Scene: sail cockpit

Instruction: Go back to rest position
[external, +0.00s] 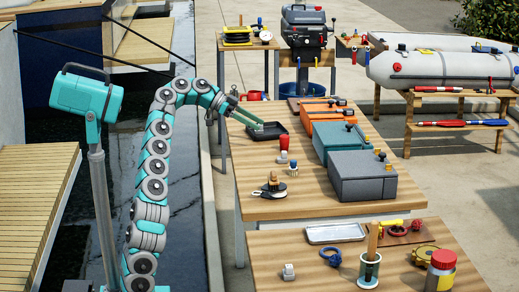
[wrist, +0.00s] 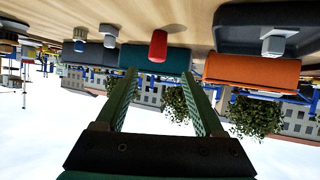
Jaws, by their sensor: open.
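My gripper (external: 258,125) is at the end of my arm, which arches over from the left in the external view. Its two green fingers point right and slightly down, just above the dark tray (external: 272,135) on the long wooden table (external: 262,208). I cannot tell if they touch the tray. In the wrist view, which looks upside down, the fingers (wrist: 160,76) stand apart with nothing between them. Beyond the tips are a teal box (wrist: 150,57) and a red item (wrist: 158,46). An orange box (wrist: 250,72) is to their right.
Orange cases (external: 331,143), a teal box (external: 340,136) and a grey box (external: 362,178) line the table's right side. A red-topped item (external: 284,143) and a dark winch-like piece (external: 271,188) stand nearer. Dark water (external: 195,225) lies left; open air surrounds my raised arm.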

